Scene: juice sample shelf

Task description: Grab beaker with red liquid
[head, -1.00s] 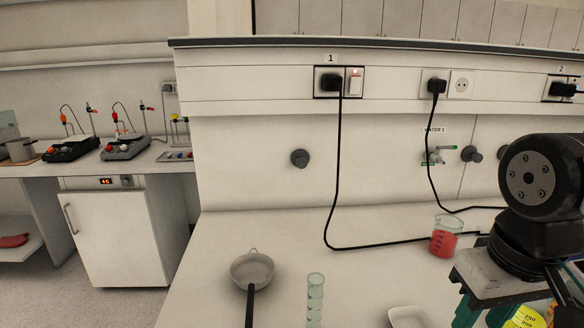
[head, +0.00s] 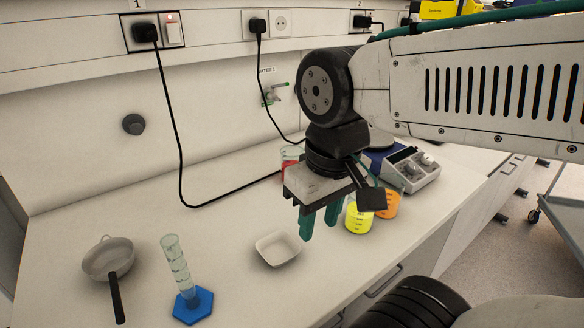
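The beaker with red liquid (head: 290,153) stands on the bench against the back, in the head view. Its lower part and right side are hidden behind my gripper's body. My gripper (head: 320,226) points down above the bench, in front of the beaker and apart from it as far as I can see. Its two teal fingers are spread with a gap between them, and nothing shows in the gap.
A white dish (head: 277,250) lies below left of my gripper. Yellow (head: 358,218) and orange (head: 388,204) liquid beakers stand to its right, before a hotplate (head: 412,168). A graduated cylinder (head: 178,268) and a pan (head: 108,260) stand left. A black cable (head: 172,110) crosses the bench.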

